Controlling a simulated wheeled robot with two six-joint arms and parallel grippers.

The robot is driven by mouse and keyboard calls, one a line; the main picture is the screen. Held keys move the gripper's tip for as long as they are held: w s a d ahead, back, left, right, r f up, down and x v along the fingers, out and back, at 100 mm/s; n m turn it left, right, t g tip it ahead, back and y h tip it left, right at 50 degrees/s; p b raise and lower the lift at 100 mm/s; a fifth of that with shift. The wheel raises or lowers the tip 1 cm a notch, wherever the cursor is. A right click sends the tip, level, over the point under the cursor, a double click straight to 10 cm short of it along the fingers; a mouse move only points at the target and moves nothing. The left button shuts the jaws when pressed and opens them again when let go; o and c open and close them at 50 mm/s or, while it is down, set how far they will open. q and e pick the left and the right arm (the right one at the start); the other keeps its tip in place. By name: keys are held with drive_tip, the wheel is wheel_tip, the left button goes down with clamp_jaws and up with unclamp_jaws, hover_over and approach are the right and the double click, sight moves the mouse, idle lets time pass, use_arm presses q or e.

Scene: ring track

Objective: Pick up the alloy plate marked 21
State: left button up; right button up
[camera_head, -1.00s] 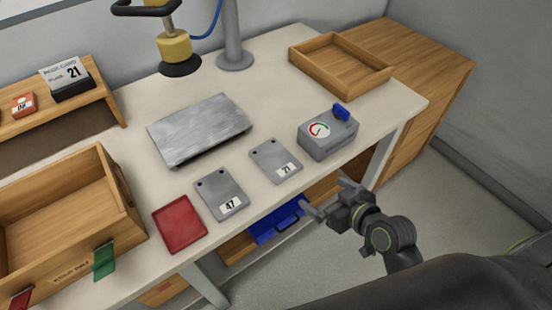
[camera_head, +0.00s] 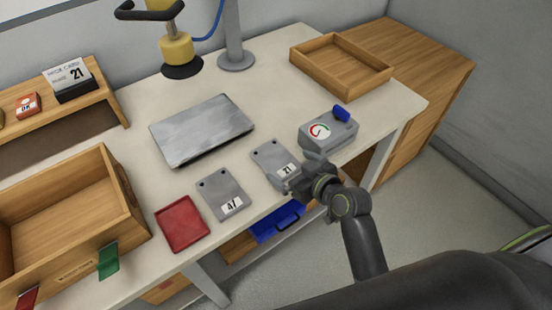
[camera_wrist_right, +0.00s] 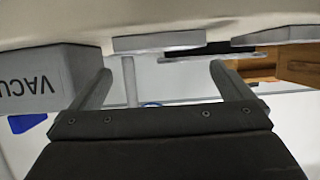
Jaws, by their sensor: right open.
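The alloy plate marked 21 (camera_head: 268,157) is a grey plate with two dark holes and a white number label, lying flat at the table's front edge. My right gripper (camera_head: 294,182) is at its near right corner and covers a small part of it. In the right wrist view, which looks upside down, the open fingers (camera_wrist_right: 162,90) have nothing between them. A plate edge, seemingly plate 21 (camera_wrist_right: 155,43), lies ahead of the gap, apart from the fingers. My left gripper is not in view.
A similar plate marked 47 (camera_head: 222,194) and a red plate (camera_head: 181,223) lie to the left. A grey gauge box (camera_head: 328,134) stands close on the right. A larger metal slab (camera_head: 202,130) lies behind. Wooden trays (camera_head: 340,65) and a suction lifter (camera_head: 180,60) are farther off.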

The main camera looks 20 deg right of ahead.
sight(277, 160)
drive_tip(key=shift+p+x, duration=0.45)
drive_tip(key=shift+x, duration=2.45)
drive_tip(key=shift+s+f, duration=0.1)
drive_tip(key=shift+f, duration=0.05)
